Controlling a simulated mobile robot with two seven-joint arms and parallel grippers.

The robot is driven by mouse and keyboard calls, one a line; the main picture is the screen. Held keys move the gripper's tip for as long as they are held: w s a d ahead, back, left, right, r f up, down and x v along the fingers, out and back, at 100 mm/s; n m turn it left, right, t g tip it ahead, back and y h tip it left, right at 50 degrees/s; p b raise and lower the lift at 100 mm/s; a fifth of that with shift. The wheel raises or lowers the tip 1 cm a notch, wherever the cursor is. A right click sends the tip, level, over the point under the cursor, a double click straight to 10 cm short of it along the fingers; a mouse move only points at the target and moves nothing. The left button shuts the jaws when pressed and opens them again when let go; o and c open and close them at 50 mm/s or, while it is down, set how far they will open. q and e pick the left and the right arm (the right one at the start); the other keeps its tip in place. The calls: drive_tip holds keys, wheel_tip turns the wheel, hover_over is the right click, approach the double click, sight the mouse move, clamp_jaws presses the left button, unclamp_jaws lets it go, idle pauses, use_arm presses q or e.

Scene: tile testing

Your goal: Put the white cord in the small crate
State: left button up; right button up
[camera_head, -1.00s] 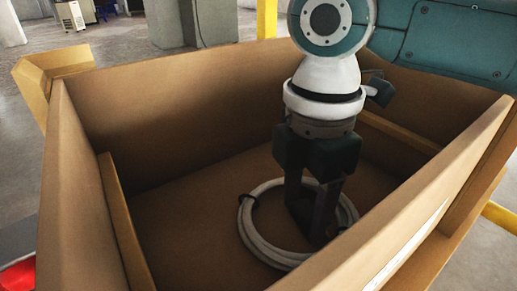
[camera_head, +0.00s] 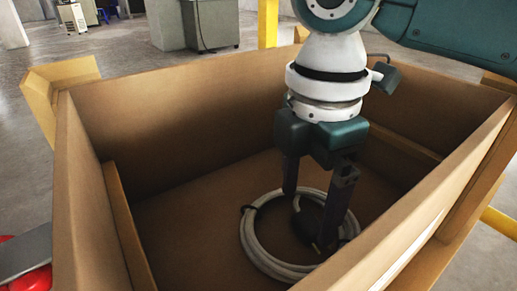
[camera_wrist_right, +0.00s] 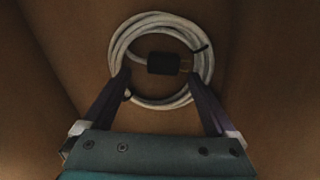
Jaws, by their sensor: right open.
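The white cord (camera_head: 249,236) lies coiled in a ring on the floor of the brown crate (camera_head: 190,100). In the right wrist view the coil (camera_wrist_right: 118,48) shows whole, with a black plug (camera_wrist_right: 163,64) in its middle and a dark tie at its upper right. My right gripper (camera_head: 308,218) reaches down into the crate with its fingers spread over the coil. In the right wrist view the open fingers (camera_wrist_right: 161,82) point at either side of the ring. Whether they touch the cord I cannot tell. My left gripper is not in view.
The crate has tall walls on all sides, and its near right wall (camera_head: 430,220) stands close to my right gripper. A wooden strip (camera_head: 124,225) lines the left inside. A red object (camera_head: 30,280) shows at the lower left. The crate floor left of the coil is bare.

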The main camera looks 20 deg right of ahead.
sight(303, 221)
wheel_tip(303, 221, up, 9)
drive_tip(key=p, duration=0.2)
drive_tip(key=shift+r, duration=0.1)
